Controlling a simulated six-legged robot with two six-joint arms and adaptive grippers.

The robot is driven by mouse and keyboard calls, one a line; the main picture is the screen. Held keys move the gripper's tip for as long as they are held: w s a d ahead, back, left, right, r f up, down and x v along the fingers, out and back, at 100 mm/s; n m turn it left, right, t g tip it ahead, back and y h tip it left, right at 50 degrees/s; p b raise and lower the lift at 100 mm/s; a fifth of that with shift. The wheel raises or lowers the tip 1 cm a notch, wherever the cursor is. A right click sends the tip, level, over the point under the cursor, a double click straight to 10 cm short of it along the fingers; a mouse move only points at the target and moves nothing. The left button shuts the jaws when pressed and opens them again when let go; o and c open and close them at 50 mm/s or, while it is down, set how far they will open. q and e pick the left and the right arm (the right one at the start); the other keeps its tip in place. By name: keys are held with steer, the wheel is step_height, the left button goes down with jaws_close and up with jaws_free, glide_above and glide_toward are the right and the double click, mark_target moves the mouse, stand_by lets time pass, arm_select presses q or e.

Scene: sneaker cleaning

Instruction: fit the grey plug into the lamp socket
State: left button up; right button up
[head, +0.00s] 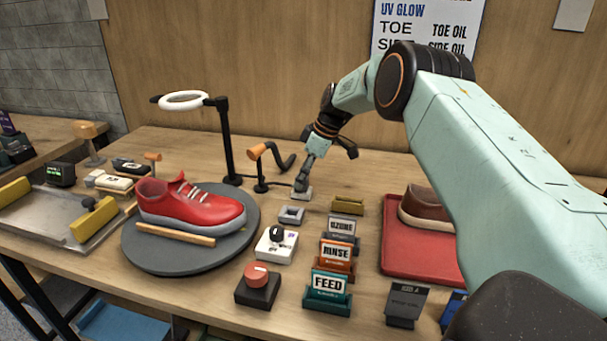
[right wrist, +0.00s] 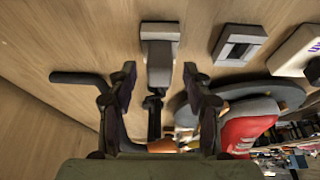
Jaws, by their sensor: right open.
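The grey plug (head: 303,195) is a small block on the table, right of the ring lamp (head: 184,101). In the right wrist view the plug (right wrist: 159,60) appears just ahead of the fingertips, in line with the gap between them. My right gripper (head: 304,184) reaches down at the plug, with its jaws (right wrist: 159,74) apart; contact cannot be told. The lamp socket, seemingly the grey square with a dark slot (head: 291,214), lies just in front of the plug and is empty. The socket also shows in the right wrist view (right wrist: 239,46). My left gripper is out of view.
A black hooked stand with an orange end (head: 258,151) rises close left of my right gripper. A red sneaker (head: 190,207) rests on a grey round turntable (head: 170,262). A white dial box (head: 276,245) and labelled card holders (head: 328,288) stand nearer. A red tray (head: 405,260) lies right.

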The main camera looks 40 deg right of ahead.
steer(key=v, duration=1.2)
